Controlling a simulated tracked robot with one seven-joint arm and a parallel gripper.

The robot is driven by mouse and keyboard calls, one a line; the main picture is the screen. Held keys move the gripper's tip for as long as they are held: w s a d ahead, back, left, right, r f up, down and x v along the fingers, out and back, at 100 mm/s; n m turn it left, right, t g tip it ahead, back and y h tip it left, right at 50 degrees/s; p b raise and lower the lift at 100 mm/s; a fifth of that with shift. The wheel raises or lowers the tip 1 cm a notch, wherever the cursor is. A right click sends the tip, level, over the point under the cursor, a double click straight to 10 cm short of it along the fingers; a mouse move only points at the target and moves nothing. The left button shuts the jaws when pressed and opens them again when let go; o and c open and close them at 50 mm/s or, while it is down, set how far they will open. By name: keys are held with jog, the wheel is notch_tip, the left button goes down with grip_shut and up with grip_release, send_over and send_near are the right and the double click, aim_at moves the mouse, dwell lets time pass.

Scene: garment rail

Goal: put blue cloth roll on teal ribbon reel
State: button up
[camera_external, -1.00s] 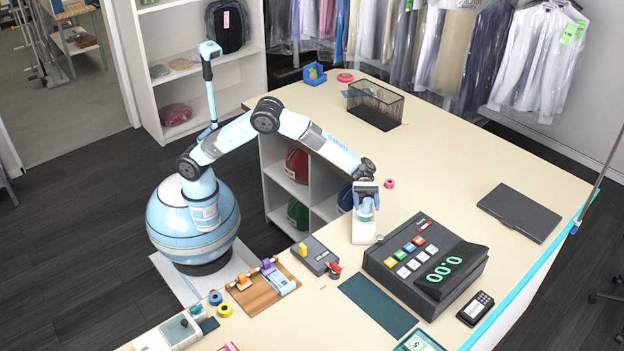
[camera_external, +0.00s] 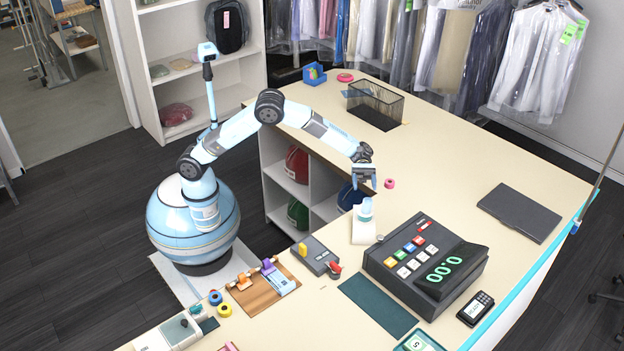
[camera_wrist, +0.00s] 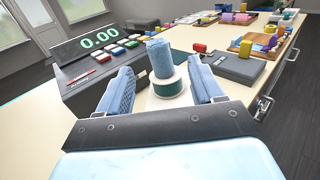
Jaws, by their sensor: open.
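The blue cloth roll (camera_wrist: 158,58) stands upright on top of the teal ribbon reel (camera_wrist: 167,88) in the wrist view. In the external view the blue roll (camera_external: 366,207) shows small on the counter, left of the cash register. The reel is hard to make out there. My gripper (camera_wrist: 160,82) is open and empty. Its two fingers frame the roll and reel in the wrist view but are apart from them. In the external view my gripper (camera_external: 366,183) hangs above and behind the roll, clear of it.
The cash register (camera_external: 425,265) stands right of the roll. A grey box with a red part (camera_external: 318,257) stands to the left. A small pink roll (camera_external: 389,183) lies behind. A black mesh basket (camera_external: 375,104) is farther back. The counter between basket and laptop (camera_external: 519,212) is clear.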

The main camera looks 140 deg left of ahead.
jog(key=w+d+r+n+t+y, duration=0.25)
jog(key=r+n+y, duration=0.2)
jog(key=r, duration=0.35)
jog(key=w+d+r+n+t+y, duration=0.1)
jog(key=d+r+n+t+y, duration=0.2)
jog(key=r+n, duration=0.35)
jog(key=s+d+r+n+g+y, duration=0.2)
jog(key=s+d+r+n+y, duration=0.7)
jog(key=n, duration=0.5)
jog(key=s+d+f+n+g+h, duration=0.1)
jog(key=s+d+f+n+g, duration=0.2)
jog(key=s, duration=1)
jog(key=s+d+f+n+g+h, duration=0.2)
jog(key=s+d+f+n+g, duration=0.2)
jog(key=s+d+n, duration=0.6)
jog(key=s+d+f+n+g+h, duration=0.1)
jog(key=s+d+f+n+g, duration=0.3)
jog(key=s+d, duration=0.8)
jog(key=s+f+n, duration=0.2)
jog(key=s+f, duration=0.1)
jog(key=s, duration=0.1)
jog(key=shift+s+d+f, duration=0.15)
jog(key=shift+s+f, duration=0.05)
jog(key=shift+s, duration=0.2)
